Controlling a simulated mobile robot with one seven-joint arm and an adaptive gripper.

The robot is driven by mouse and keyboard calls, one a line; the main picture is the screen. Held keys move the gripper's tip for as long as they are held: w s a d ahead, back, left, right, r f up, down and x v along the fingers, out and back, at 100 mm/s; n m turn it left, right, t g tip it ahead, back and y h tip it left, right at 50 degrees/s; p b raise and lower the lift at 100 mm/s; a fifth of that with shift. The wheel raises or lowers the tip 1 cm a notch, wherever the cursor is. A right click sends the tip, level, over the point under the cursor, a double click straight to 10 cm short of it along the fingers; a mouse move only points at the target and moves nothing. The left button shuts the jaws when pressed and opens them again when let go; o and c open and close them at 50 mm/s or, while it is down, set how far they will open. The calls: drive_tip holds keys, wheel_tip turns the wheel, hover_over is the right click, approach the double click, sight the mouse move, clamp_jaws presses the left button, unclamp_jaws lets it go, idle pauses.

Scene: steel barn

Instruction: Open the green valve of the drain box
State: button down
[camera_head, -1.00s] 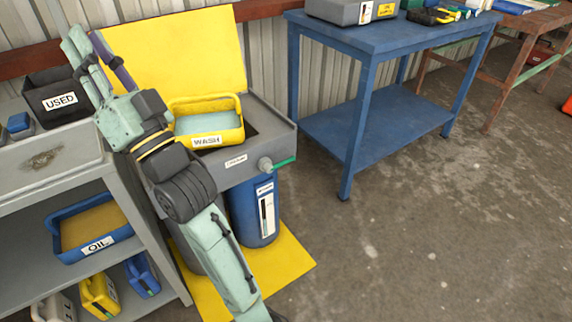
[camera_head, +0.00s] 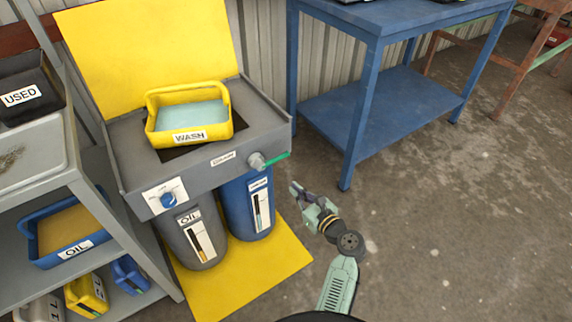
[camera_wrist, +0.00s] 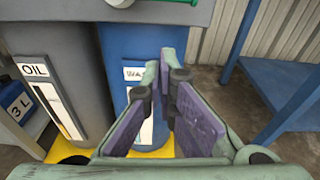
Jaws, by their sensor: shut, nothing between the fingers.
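The drain box (camera_head: 130,160) is a grey box with an upright yellow lid. Its valve, a grey knob with a green lever (camera_head: 276,160), sits at the right end of the front face. The lever points right and slightly up. In the wrist view the green lever (camera_wrist: 175,1) is cut off at the top edge. My gripper (camera_head: 294,187) is shut and empty, a little below and right of the valve in the head view and apart from it. In the wrist view my fingers (camera_wrist: 166,68) are close together in front of the blue drum.
A yellow WASH tub (camera_head: 190,135) rests on the box. A blue drum (camera_head: 235,205) and a grey OIL drum (camera_head: 185,255) stand below it on a yellow mat (camera_head: 275,270). A blue selector knob (camera_head: 168,199) is at the front left. A blue table (camera_head: 375,110) stands right; open floor lies before it.

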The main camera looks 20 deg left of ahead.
drive_tip(key=shift+s+d+f+m, duration=0.15)
drive_tip(key=shift+d+f+m, duration=0.15)
drive_tip(key=shift+d+f, duration=0.05)
drive_tip(key=w+a+r+p, duration=0.2)
drive_tip(key=w+a, duration=0.3)
drive_tip(key=a, duration=0.2)
drive_tip(key=shift+w+r+p, duration=0.3)
drive_tip(key=shift+p, duration=0.05)
